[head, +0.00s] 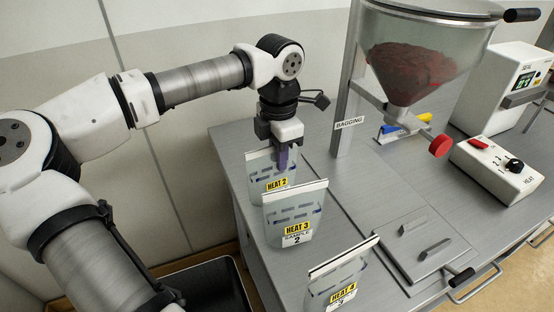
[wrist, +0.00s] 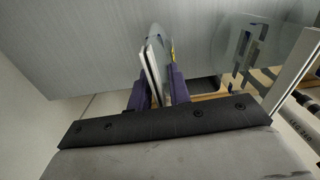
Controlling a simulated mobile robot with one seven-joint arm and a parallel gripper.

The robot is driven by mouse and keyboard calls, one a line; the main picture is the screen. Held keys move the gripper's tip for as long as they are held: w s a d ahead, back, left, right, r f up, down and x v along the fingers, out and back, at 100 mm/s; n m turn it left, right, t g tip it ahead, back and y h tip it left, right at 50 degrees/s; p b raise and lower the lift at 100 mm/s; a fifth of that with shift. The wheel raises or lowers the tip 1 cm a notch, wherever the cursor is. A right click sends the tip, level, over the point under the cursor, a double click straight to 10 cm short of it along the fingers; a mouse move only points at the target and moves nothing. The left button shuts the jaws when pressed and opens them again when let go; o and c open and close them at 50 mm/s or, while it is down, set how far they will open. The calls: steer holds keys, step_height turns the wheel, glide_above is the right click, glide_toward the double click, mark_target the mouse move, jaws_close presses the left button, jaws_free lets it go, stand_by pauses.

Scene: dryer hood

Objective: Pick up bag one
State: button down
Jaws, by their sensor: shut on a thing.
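A row of three clear, upright bags with white top edges stands at the counter's left side in the head view. The farthest, labelled HEAT 2 (head: 258,172), has its lower label hidden by the bag in front. My gripper (head: 283,160) is above it, with purple fingers shut on its top edge. The wrist view shows the bag's pale edge (wrist: 152,68) between the two fingers (wrist: 157,88). I cannot tell if the bag is clear of the counter. No number one is readable on any bag.
The HEAT 3 bag (head: 295,215), marked 2, stands close in front, and the HEAT 4 bag (head: 340,272), marked 3, is nearer. A hopper (head: 410,65) of dark red material on a post (head: 346,95) stands right of my gripper. A dark bin (head: 208,288) is below left.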

step_height(320, 180, up, 20)
steer(key=b, duration=0.2)
steer(key=shift+r, duration=0.2)
stand_by(0.9)
